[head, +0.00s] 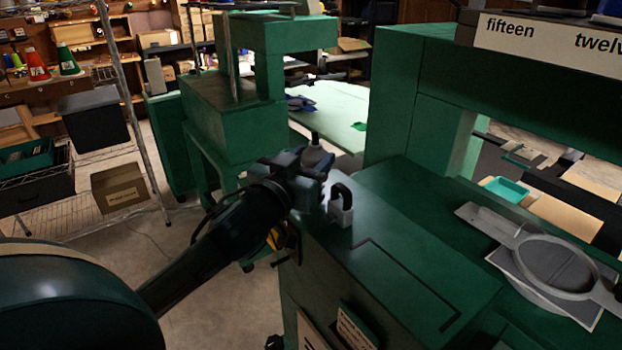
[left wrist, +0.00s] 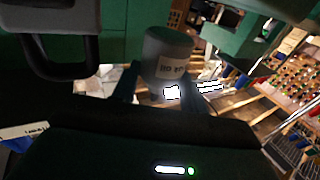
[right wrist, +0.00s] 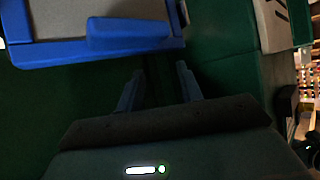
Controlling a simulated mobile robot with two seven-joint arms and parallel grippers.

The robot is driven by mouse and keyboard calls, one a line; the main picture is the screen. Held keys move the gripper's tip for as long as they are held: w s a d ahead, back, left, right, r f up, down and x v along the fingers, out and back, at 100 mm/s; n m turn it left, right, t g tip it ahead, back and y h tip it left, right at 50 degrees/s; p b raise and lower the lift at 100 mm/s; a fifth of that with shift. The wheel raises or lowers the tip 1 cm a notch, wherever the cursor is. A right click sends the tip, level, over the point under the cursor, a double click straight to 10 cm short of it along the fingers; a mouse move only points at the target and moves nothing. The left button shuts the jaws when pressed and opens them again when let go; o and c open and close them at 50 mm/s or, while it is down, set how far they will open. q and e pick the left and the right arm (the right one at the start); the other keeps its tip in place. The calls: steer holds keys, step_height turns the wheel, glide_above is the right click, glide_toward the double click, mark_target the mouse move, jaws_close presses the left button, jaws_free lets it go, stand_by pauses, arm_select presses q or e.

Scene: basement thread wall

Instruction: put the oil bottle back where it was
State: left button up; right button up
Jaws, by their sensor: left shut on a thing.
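The oil bottle (head: 317,158) is grey with a dark nozzle. In the left wrist view its label (left wrist: 172,66) faces the camera and the bottle stands between the fingertips. My left gripper (head: 308,176) is shut on it, at the far left edge of the green machine top (head: 385,250). I cannot tell whether the bottle touches the surface, because the gripper hides its lower part. My right gripper (right wrist: 160,85) is outside the head view. In the right wrist view its blue fingers are apart with nothing between them.
A pale block with a black handle (head: 341,210) stands just right of my left gripper. A round framed glass (head: 560,265) lies at the right. A blue-edged grey object (right wrist: 130,32) is close ahead of my right gripper. The machine top's middle is clear.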

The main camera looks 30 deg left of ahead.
arm_select(q)
step_height(320, 180, down, 3)
steer(key=shift+r, duration=0.1)
arm_select(e)
steer(key=shift+a+f, duration=0.1)
steer(key=shift+f, duration=0.15)
arm_select(q)
steer(key=shift+f, duration=0.25)
arm_select(e)
steer(key=shift+r, duration=0.1)
steer(key=shift+w+a+r, duration=0.15)
steer(key=shift+w+r, duration=0.05)
steer(key=shift+r, duration=0.05)
arm_select(q)
steer(key=shift+f+b, duration=0.1)
steer(key=shift+b, duration=0.25)
arm_select(e)
steer(key=shift+f, duration=0.1)
arm_select(q)
steer(key=o, duration=1.1)
arm_select(e)
steer(key=shift+w, duration=0.1)
